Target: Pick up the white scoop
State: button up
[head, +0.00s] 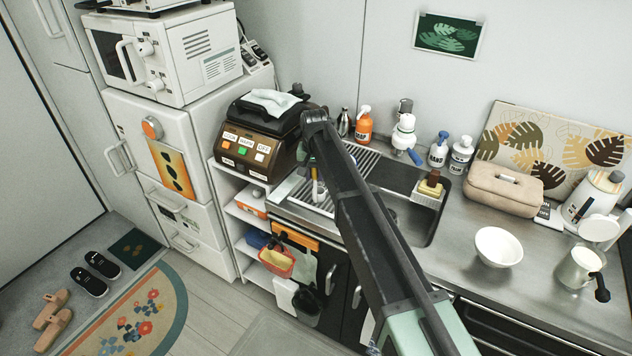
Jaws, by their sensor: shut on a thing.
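My arm reaches from the bottom right up over the sink and bends down at its far end. My gripper (312,163) is small, dark and partly hidden by my own arm, over the left part of the dish rack. It is shut on a small pale thing that appears to be the white scoop (318,187). Its outline is hard to make out, with bits of blue and yellow beside it. I cannot tell whether the scoop still touches the rack (345,178).
A brown cooker (250,137) stands close left of the gripper. Orange (363,124) and white bottles line the back wall. A sponge holder (430,188) sits at the sink's right edge. A white bowl (498,247) and a beige case (503,187) are on the counter.

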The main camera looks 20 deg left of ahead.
notch_tip(320, 180, up, 20)
jog(key=p, duration=2)
